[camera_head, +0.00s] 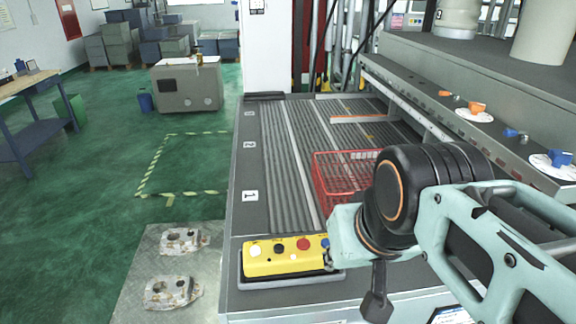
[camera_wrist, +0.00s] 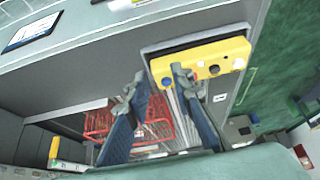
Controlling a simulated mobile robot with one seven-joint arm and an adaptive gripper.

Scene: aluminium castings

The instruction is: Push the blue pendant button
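The yellow pendant (camera_head: 285,262) lies in a dark tray at the front of the grey bench. Its top carries a white, a black, a red and a blue button in a row. The blue button (camera_head: 325,242) is at the right end, beside my gripper (camera_head: 331,258). The wrist view shows the pendant (camera_wrist: 226,50) upside down, with the blue button (camera_wrist: 166,81) appearing between my fingertips. My gripper (camera_wrist: 158,80) is open and empty, its two fingers apart. The right finger partly covers the pendant near the red button. I cannot tell whether a finger touches it.
A red wire basket (camera_head: 335,180) stands on the ribbed bench just behind my gripper. A ledge with orange and blue knobs (camera_head: 477,107) runs along the right. Two metal castings (camera_head: 173,291) lie on a plate at the lower left. The green floor at left is mostly clear.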

